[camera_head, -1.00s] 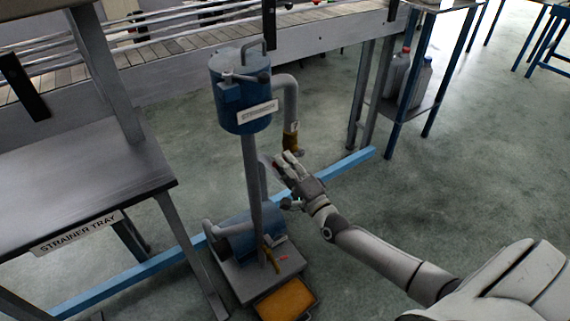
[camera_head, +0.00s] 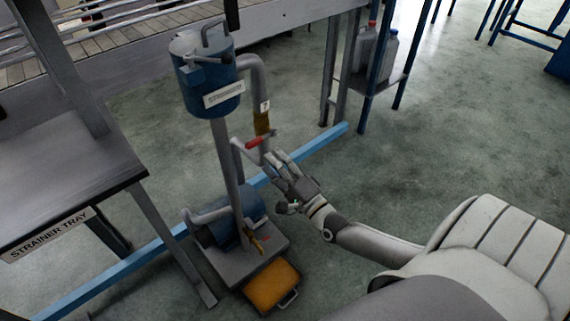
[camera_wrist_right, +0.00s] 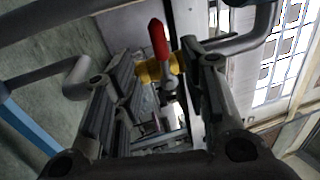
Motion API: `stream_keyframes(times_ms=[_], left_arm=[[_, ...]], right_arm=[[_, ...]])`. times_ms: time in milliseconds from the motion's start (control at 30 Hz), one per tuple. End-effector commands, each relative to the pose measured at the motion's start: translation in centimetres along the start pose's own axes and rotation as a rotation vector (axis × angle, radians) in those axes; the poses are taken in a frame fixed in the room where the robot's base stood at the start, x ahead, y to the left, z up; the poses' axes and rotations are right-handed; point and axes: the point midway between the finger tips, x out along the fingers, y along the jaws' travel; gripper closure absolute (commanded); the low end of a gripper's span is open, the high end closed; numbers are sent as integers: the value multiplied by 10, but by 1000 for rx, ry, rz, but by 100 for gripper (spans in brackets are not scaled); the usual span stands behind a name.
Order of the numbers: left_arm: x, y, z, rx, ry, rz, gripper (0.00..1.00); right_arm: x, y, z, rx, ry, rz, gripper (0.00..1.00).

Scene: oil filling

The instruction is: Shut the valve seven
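A yellow valve (camera_head: 262,123) sits on the grey pipe beside the blue strainer tank. In the right wrist view, the gripper's two fingers (camera_wrist_right: 163,82) are spread. The red handle (camera_wrist_right: 158,40) and the yellow valve (camera_wrist_right: 158,70) show ahead in the gap between them. Nothing is held. My left gripper is out of view.
The blue strainer tank (camera_head: 205,75) stands on a post above a blue pump (camera_head: 240,215) and grey base. An orange tray (camera_head: 271,287) lies in front. The strainer tray table (camera_head: 60,170) is at left. A blue beam (camera_head: 330,138) crosses the floor behind.

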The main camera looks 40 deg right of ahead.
Motion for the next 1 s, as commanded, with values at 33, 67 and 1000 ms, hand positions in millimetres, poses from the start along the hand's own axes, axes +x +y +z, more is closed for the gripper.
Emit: stream_keyframes(times_ms=[33, 67, 1000], left_arm=[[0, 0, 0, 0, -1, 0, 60], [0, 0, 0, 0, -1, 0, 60], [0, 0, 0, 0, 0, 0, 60]], right_arm=[[-10, 1, 0, 0, 0, 3, 60], [-15, 1, 0, 0, 0, 3, 60], [-44, 6, 4, -22, -9, 21, 60]])
